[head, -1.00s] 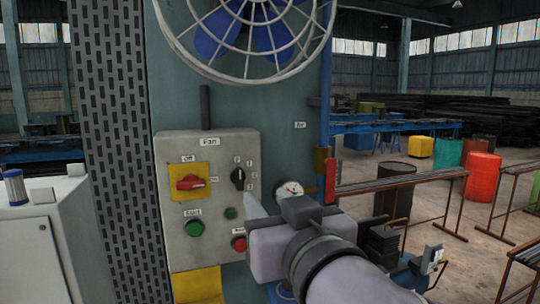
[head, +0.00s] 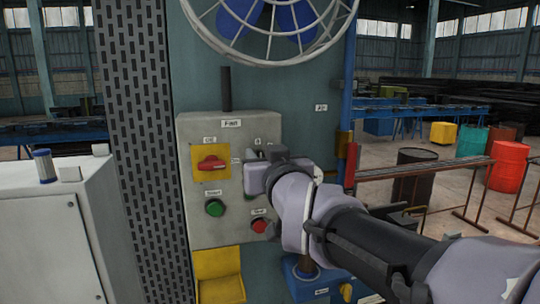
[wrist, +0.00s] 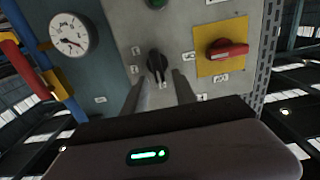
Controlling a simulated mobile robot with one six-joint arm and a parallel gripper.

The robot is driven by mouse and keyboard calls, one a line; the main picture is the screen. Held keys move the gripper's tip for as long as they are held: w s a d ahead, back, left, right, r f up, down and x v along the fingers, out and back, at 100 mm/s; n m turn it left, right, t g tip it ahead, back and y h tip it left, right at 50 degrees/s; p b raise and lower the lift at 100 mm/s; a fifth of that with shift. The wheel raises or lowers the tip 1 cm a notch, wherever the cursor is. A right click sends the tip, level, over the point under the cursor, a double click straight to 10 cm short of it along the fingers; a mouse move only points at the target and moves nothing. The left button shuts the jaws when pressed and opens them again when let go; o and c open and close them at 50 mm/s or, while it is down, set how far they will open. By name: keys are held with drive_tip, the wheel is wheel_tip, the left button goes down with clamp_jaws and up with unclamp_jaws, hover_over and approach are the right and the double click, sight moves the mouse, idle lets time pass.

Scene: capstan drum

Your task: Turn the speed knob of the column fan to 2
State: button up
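The column fan's control box (head: 235,228) is a light grey panel labelled "Fan". Its black speed knob (wrist: 156,64) shows in the wrist view, with small white number labels around it that are too small to read surely. Which label it points at I cannot tell. In the head view the knob is hidden behind my gripper (head: 258,160). In the wrist view my gripper (wrist: 160,80) is open, its two fingers apart and pointing at the panel. The knob lies between and just beyond the fingertips; whether they touch it I cannot tell.
On the box are a red switch on a yellow plate (head: 197,171), a green button (head: 215,208) and a red button (head: 259,226). The caged fan (head: 275,35) is above. A round gauge (wrist: 69,34) and a red-ended lever (wrist: 12,50) are beside the box.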

clamp_jaws()
drive_tip(key=shift+f+m+b, duration=0.15)
drive_tip(key=shift+m+b, duration=0.15)
drive_tip(key=shift+b, duration=0.45)
drive_tip(key=m+b, duration=0.3)
drive_tip(key=m, duration=0.2)
drive_tip(key=d+f+m+b, duration=0.1)
drive_tip(key=m+b, duration=0.3)
drive_tip(key=m, duration=0.2)
drive_tip(key=d+m+b, duration=0.1)
drive_tip(key=m+b, duration=0.2)
drive_tip(key=m, duration=0.3)
drive_tip(key=shift+w+f, duration=0.25)
